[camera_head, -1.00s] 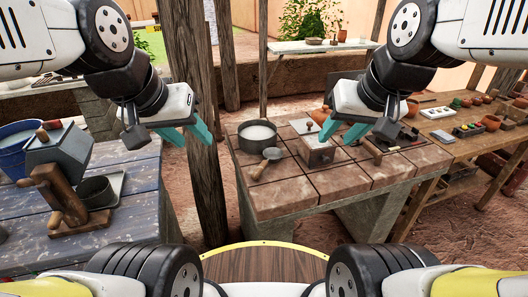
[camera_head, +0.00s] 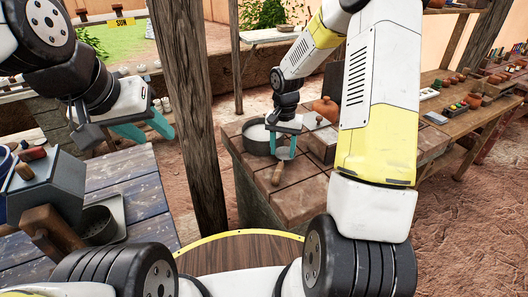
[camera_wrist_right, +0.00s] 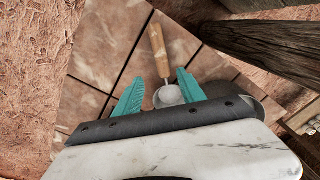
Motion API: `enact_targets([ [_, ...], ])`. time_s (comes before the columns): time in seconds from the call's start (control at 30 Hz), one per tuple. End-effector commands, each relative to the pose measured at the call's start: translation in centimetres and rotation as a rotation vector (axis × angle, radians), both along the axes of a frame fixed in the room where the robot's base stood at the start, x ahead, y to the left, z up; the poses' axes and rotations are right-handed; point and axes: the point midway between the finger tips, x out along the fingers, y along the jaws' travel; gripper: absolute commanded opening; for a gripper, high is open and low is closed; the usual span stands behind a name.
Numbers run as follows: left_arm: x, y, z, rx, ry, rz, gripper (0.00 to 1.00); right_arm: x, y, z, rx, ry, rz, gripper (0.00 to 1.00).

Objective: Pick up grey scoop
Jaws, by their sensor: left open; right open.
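The grey scoop has a light wooden handle (camera_head: 277,174) and lies on the brick-topped table. My right gripper (camera_head: 282,153) is open above it, pointing down. In the right wrist view the scoop's grey bowl (camera_wrist_right: 169,97) shows between the open teal fingers of my right gripper (camera_wrist_right: 160,77), and its wooden handle (camera_wrist_right: 160,48) extends beyond the fingertips. No finger is visibly closed on it. In the head view the gripper hides most of the bowl. My left gripper (camera_head: 150,128) is open and empty near the blue-grey plank table.
A grey pot (camera_head: 253,142) stands just behind the scoop; its edge shows beside the right fingers. A wooden post (camera_head: 195,120) rises left of the brick-topped table (camera_head: 300,194). The plank table (camera_head: 122,172) holds a grey box device. My right arm covers much of the brick table.

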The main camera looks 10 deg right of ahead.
Motion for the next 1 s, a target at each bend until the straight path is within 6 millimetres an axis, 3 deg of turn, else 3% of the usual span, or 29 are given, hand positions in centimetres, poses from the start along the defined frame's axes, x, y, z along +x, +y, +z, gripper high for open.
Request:
enact_targets([
  [0.6, 0.0, 0.0, 0.0, 0.0, 0.0, 0.0, 0.43, 0.5, 0.2, -7.6, 0.002, 0.008, -0.005, 0.47],
  [0.93, 0.0, 0.0, 0.0, 0.0, 0.0, 0.0, 0.43, 0.5, 0.2, -8.3, 0.001, 0.005, -0.005, 0.47],
  [1.0, 0.0, 0.0, 0.0, 0.0, 0.0, 0.0, 0.43, 0.5, 0.2, -8.3, 0.001, 0.005, -0.005, 0.34],
])
